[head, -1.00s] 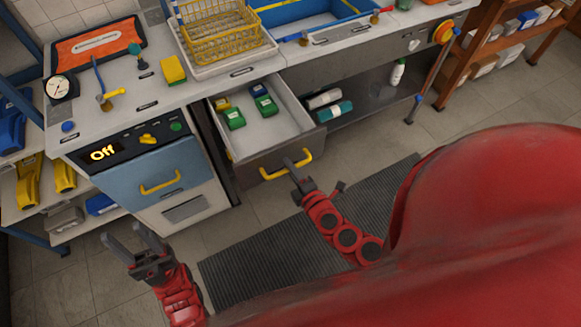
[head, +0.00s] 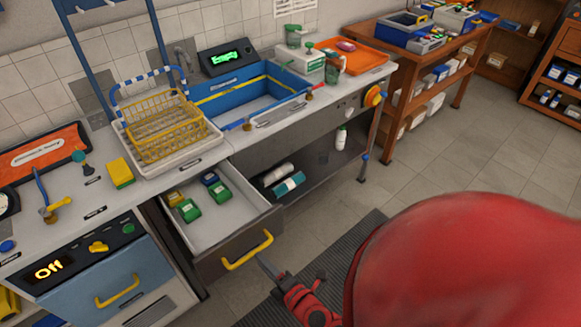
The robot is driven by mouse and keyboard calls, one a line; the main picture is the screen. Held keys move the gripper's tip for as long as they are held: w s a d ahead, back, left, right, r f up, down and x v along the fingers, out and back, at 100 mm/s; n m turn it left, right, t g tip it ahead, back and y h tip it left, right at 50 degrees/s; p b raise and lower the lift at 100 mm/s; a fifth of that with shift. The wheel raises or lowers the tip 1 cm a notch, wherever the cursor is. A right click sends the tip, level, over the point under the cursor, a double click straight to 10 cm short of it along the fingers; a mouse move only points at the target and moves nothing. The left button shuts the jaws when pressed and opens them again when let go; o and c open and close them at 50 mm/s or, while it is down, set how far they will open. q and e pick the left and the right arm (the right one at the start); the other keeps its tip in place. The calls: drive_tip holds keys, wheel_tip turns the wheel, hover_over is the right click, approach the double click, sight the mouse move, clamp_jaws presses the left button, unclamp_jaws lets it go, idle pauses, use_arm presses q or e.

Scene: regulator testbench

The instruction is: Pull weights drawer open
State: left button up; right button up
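The drawer (head: 232,209) under the counter stands pulled out, with its light inside exposed. Several small green, blue and yellow blocks (head: 190,210) lie in its left part. Its yellow bar handle (head: 248,252) is on the dark front. My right gripper (head: 264,264) is just beyond the right end of the handle, in front of the drawer. Its grey fingers look clear of the bar, but I cannot tell how far they are spread. My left gripper is out of view.
A blue oven-like unit (head: 90,285) with an "Off" display is left of the drawer. An open shelf with bottles (head: 288,184) is to its right. The counter above holds a yellow basket (head: 165,128) and a blue tub (head: 245,92). Floor to the right is free.

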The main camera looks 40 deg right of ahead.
drive_tip(key=p+v, duration=0.4)
drive_tip(key=v, duration=0.8)
drive_tip(key=shift+s+a, duration=0.1)
